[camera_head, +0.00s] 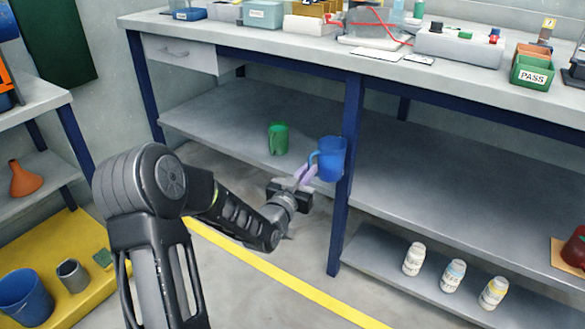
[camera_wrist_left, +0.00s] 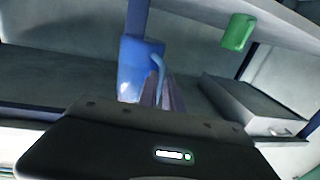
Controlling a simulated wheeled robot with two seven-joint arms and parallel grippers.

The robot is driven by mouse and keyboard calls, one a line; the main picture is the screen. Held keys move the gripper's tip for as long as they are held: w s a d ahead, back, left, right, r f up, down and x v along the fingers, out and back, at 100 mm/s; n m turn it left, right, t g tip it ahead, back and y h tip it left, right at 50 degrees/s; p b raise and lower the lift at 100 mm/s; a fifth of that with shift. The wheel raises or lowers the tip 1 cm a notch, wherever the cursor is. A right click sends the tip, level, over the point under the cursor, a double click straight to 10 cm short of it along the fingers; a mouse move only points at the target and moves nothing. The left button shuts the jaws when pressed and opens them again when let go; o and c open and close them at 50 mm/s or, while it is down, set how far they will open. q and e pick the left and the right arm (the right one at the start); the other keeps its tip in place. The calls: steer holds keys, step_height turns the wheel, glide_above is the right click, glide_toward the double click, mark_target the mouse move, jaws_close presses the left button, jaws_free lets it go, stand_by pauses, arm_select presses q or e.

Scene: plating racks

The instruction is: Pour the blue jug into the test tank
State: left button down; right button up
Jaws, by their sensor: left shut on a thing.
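A blue jug (camera_head: 331,158) is held in the air in front of the bench's blue post, with its handle on the left side. My left gripper (camera_head: 306,176) reaches up from the lower left and is shut on the jug by its handle. In the left wrist view the blue jug (camera_wrist_left: 138,68) stands beyond the gripper (camera_wrist_left: 158,95), its handle on the right and the pale fingers at it. The inside of the jug cannot be seen. No test tank can be made out for certain. My right gripper is not in view.
A green jug (camera_head: 278,138) stands on the middle shelf (camera_head: 220,117), just left of the blue jug. The blue post (camera_head: 347,190) is close behind. Several white bottles (camera_head: 453,276) stand on the lower right shelf. A blue bucket (camera_head: 25,298) is on the yellow platform at left.

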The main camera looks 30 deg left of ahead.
arm_select(q)
steer(key=s+d+r+m+h, duration=0.1)
steer(key=d+h, duration=0.3)
steer(key=d, duration=0.6)
steer(key=s+d+r+m+h, duration=0.2)
steer(key=d+r+m+h, duration=0.2)
steer(key=d, duration=0.6)
steer(key=shift+s+g, duration=0.3)
steer(key=shift+r, duration=0.1)
